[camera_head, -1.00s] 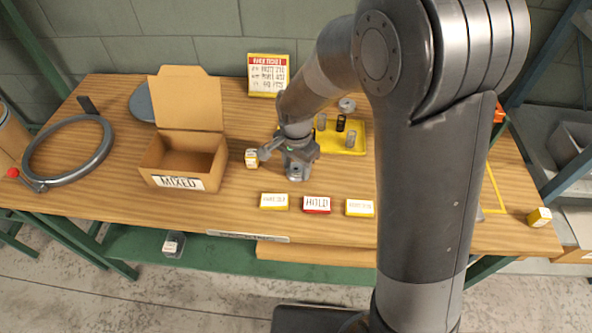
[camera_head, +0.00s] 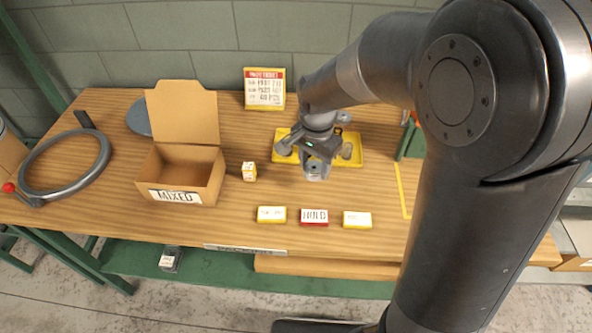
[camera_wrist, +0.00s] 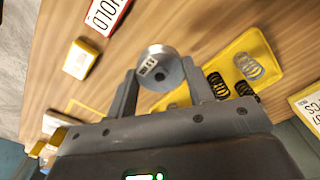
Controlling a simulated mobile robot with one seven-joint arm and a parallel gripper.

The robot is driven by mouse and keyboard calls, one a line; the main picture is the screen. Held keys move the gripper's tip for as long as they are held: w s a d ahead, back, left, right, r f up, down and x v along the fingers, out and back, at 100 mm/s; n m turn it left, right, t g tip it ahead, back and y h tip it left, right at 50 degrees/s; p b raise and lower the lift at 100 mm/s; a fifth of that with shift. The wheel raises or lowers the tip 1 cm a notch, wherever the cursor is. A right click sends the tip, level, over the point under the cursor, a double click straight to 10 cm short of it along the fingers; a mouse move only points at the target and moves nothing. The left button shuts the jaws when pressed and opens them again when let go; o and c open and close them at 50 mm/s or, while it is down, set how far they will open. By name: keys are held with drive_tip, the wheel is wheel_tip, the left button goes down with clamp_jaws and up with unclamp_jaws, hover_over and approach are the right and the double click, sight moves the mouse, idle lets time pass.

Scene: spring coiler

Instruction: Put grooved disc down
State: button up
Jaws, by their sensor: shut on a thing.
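The grooved disc (camera_wrist: 160,67) is a grey metal disc with a small label and a dark hole in its face. In the wrist view my gripper (camera_wrist: 162,82) is shut on it, one finger on each side. In the head view my gripper (camera_head: 316,172) hangs over the table in front of the yellow tray, with the disc at its tip and partly hidden. The wrist view shows table wood behind the disc; I cannot tell the exact gap below it.
A yellow tray (camera_head: 352,163) holds springs. A HOLD block (camera_head: 314,217) and two yellow-edged label blocks stand in a front row. Bare wood lies between gripper and labels.

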drive_tip(key=d+r, duration=0.4)
drive_tip(key=d, duration=0.2)
wheel_tip(320, 180, up, 18)
drive_tip(key=m, duration=0.1)
hover_over(385, 123)
wheel_tip(385, 123, down, 29)
drive_tip(key=shift+r, duration=0.1)
idle(0.3)
drive_tip(key=o, duration=1.2)
drive_tip(key=shift+f, duration=0.25)
drive_tip(key=shift+c, duration=0.2)
